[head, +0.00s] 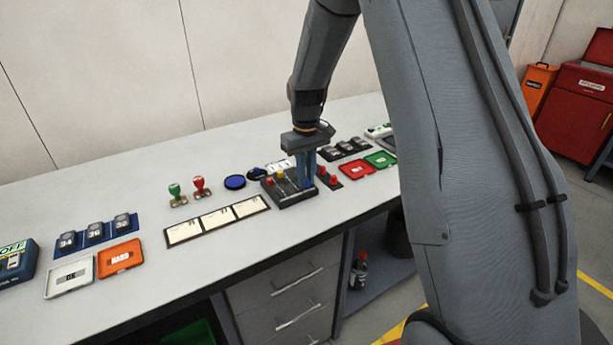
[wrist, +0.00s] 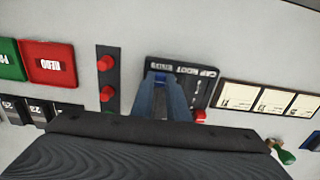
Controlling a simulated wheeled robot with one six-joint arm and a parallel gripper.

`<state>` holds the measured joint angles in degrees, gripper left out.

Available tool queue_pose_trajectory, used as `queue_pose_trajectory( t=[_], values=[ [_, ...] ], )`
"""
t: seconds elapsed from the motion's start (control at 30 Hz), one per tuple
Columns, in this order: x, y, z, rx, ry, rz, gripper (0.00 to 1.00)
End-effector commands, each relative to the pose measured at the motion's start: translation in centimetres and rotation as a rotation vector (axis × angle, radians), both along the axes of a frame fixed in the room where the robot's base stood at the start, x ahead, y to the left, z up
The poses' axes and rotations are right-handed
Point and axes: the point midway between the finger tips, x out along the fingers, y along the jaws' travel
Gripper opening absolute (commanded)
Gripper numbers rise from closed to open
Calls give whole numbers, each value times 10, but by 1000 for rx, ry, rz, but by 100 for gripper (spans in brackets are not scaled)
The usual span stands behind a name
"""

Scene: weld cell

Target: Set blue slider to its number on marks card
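A dark slider panel (head: 290,197) stands on the bench, with red and yellow slider knobs on its left part. In the wrist view the panel (wrist: 205,80) shows small white lettering, too blurred to read fully. My gripper (head: 308,183) reaches down over the panel's right part. In the wrist view its two fingertips (wrist: 161,80) close in on either side of the blue slider (wrist: 160,77), with no clear gap. The fingers hide most of the slider and its scale.
A strip with red knobs (head: 329,179) stands close right of the panel. A row of three white cards (head: 217,219) lies to its left, with green (head: 175,192) and red (head: 199,186) stamps behind. Red (head: 356,169) and green (head: 380,159) trays lie further right.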

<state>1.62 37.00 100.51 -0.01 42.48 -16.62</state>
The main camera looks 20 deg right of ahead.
Motion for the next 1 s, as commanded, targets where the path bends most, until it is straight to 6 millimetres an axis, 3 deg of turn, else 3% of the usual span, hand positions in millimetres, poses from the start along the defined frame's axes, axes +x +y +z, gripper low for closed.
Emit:
queue_pose_trajectory(
  t=[0.23,0.5,0.73,0.77,0.83,1.0],
  values=[
    [2,1,0,0,0,0,0],
    [27,7,0,0,-1,0,0],
    [27,7,1,0,-1,0,0],
    [27,7,1,0,-1,0,19],
    [27,7,1,0,-1,0,30],
    [27,7,1,0,0,0,33]
  ],
)
